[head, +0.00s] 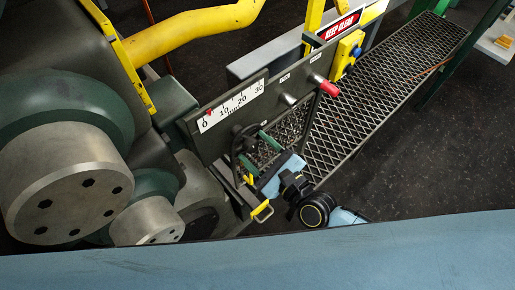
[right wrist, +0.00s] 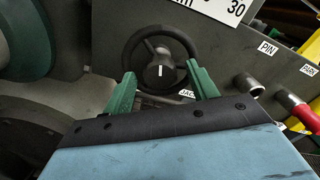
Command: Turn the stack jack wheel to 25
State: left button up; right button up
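The dark jack wheel (right wrist: 161,66) has a round rim and a hub with a white mark pointing up. In the head view the wheel (head: 238,142) is partly hidden by my right gripper. The white scale (head: 232,105) above it reads 0 to 30 mm, and its red pointer (head: 209,112) stands close to 0. My right gripper (right wrist: 161,72) is open, its green fingers spread to either side of the lower wheel. Nothing shows between the fingers except the wheel behind; I cannot tell whether they touch the rim. My left gripper is out of view.
On the same dark panel are a pin (right wrist: 248,84) and a red-handled knob (head: 328,87) right of the wheel. Large metal rolls (head: 68,180) stand at left. A mesh walkway (head: 385,85) runs behind the panel. A yellow pipe (head: 190,33) crosses above. Dark floor lies open at right.

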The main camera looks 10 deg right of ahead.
jog(key=b+v, duration=0.2)
jog(key=v, duration=1.1)
jog(key=shift+b, duration=0.3)
jog(key=shift+s+d, duration=0.1)
jog(key=shift+d, duration=0.05)
